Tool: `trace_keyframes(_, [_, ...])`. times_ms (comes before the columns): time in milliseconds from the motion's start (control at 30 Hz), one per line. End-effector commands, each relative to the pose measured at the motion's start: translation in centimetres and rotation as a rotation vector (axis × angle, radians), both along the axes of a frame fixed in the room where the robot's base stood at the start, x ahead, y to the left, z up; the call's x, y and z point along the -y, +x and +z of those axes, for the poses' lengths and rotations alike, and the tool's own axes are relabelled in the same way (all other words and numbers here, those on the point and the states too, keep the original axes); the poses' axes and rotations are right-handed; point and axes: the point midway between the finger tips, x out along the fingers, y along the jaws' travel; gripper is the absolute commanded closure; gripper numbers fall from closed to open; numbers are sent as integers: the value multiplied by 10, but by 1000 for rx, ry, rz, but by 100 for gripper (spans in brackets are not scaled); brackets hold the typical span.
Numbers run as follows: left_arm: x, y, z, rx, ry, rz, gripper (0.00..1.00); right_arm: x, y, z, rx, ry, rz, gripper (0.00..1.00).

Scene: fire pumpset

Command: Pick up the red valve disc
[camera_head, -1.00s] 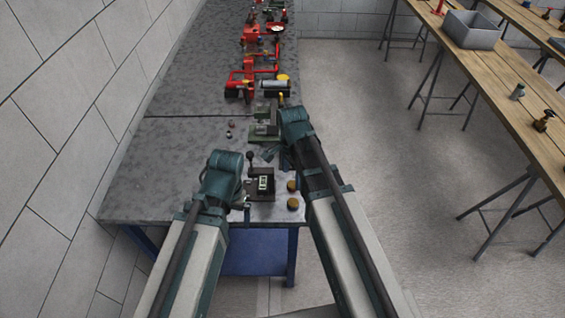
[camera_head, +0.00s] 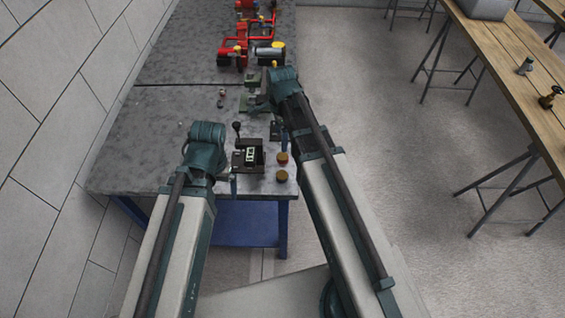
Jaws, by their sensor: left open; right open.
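Two small round discs lie at the bench's near right corner: a reddish-brown one (camera_head: 282,158) and a brass-coloured one (camera_head: 281,176). A tiny reddish round piece (camera_head: 222,92) lies farther back, left of a green device. I cannot tell for certain which is the red valve disc. My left gripper (camera_head: 233,184) is open near the bench's front edge, left of the discs, its fingers mostly hidden by my wrist. My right gripper (camera_head: 260,106) is open over the bench by the green device, beyond the discs; its fingers are small and partly hidden. Neither visibly holds anything.
A dark box with a lever (camera_head: 247,155) stands between my arms on the grey bench (camera_head: 150,140). A red pump assembly (camera_head: 245,52) stands farther back. A tiled wall is at left. A wooden table (camera_head: 505,85) with a grey bin stands at right, beyond open floor.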

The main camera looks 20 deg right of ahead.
Motion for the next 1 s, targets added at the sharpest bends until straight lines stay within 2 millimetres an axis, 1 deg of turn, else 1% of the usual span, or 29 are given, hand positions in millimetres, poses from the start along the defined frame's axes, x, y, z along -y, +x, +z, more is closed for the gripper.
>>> trace_keyframes(33, [0, 0, -15, 0, 0, 0, 0, 0, 0, -15, 0, 0, 0, 14])
trace_keyframes(200, [0, 0, -37, 0, 0, 1, 0, 0, 0, -37, 0, 0, 0, 14])
trace_keyframes(300, [0, 0, -42, 0, 0, 1, 0, 0, 0, -42, 0, 0, 0, 14])
trace_keyframes(467, [0, 0, -41, 0, 0, 1, 0, 0, 0, -41, 0, 0, 1, 14])
trace_keyframes(567, [0, 0, -44, 0, 0, 1, 0, 1, 0, -44, 0, 0, 0, 14])
trace_keyframes(667, [0, 0, -51, 0, 0, 1, 0, 1, -1, -51, 0, 0, 0, 14])
trace_keyframes(1000, [0, 0, -91, 0, 0, 1, 0, 4, -3, -91, 0, 0, 1, 14])
